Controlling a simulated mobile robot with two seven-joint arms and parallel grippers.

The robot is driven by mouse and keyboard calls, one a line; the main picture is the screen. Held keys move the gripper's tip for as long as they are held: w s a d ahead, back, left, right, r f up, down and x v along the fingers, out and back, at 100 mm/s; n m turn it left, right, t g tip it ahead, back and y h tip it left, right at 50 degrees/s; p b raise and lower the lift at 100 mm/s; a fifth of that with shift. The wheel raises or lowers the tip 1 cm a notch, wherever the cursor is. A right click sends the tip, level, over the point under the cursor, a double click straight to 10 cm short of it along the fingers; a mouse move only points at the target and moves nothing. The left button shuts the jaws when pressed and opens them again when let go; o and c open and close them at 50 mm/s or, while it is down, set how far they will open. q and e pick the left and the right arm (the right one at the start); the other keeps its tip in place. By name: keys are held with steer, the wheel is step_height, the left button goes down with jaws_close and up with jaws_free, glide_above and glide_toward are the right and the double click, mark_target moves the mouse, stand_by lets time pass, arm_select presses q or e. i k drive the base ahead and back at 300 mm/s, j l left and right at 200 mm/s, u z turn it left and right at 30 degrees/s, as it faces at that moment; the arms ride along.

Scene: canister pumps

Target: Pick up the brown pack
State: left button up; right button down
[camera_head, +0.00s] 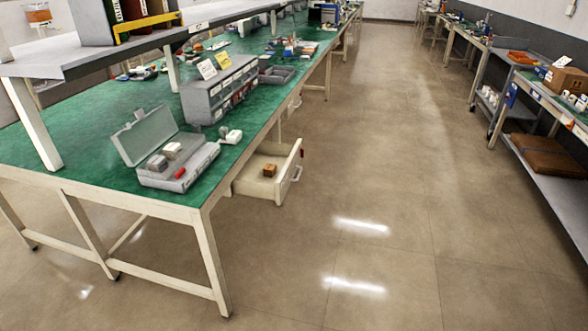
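A flat brown pack (550,155) lies on the lower shelf of the bench at the right edge of the view. A small brown block-like pack (269,170) sits inside the open pale drawer (252,188) under the green-topped table at the left. A brown cardboard box (566,82) stands on the right bench top. I cannot tell which of these the task names. Neither of my grippers is in view.
The green-topped table (90,184) holds an open grey case (184,170), a grey drawer cabinet (218,92) and small parts. A raised shelf (90,59) stands over it. The drawer sticks out toward the aisle. The tiled floor (390,170) between the benches is clear.

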mark_target(270, 170)
steer(key=i+j, duration=0.25)
steer(key=i, duration=0.25)
steer(key=i+j, duration=0.3)
steer(key=i, duration=0.2)
